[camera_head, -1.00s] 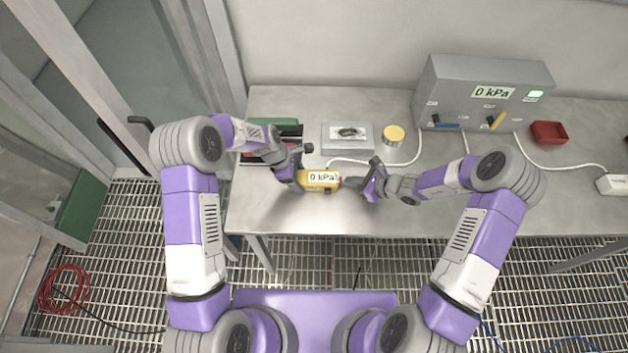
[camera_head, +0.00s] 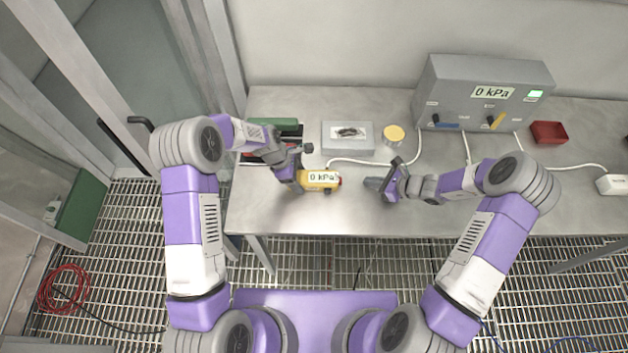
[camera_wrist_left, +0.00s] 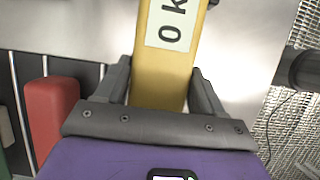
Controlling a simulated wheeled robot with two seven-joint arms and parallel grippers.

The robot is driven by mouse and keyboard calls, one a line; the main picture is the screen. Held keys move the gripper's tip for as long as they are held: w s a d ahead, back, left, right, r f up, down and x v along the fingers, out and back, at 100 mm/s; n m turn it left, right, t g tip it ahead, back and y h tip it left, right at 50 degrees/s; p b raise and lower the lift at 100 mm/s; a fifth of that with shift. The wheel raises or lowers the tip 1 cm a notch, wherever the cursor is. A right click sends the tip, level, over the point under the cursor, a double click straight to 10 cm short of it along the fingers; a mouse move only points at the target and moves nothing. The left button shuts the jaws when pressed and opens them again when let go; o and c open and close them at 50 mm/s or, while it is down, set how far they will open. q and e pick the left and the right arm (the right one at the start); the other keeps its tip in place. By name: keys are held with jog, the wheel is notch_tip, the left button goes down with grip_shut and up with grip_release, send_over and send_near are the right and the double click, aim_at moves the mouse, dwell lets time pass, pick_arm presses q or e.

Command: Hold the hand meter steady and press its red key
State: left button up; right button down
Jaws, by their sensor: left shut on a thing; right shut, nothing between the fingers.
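The hand meter (camera_head: 319,180) is yellow, and its white display reads "0 kPa". My left gripper (camera_head: 299,179) is shut on its left end and holds it over the front part of the bench. In the left wrist view the meter's yellow body (camera_wrist_left: 160,84) sits between both fingers (camera_wrist_left: 160,92). A small red spot, apparently the red key (camera_head: 340,181), shows at the meter's right end. My right gripper (camera_head: 369,183) is shut and empty, to the right of the meter with a clear gap between them.
A grey box (camera_head: 484,92) with a "0 kPa" display, a green light and blue and yellow levers stands at the back. A red tray (camera_head: 549,132), a yellow-topped round can (camera_head: 393,135) and a grey case (camera_head: 347,137) are on the bench. The front right of the bench is clear.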

dwell(0.3)
pick_arm(q)
jog(key=o, duration=1.2)
jog(key=shift+o, duration=0.2)
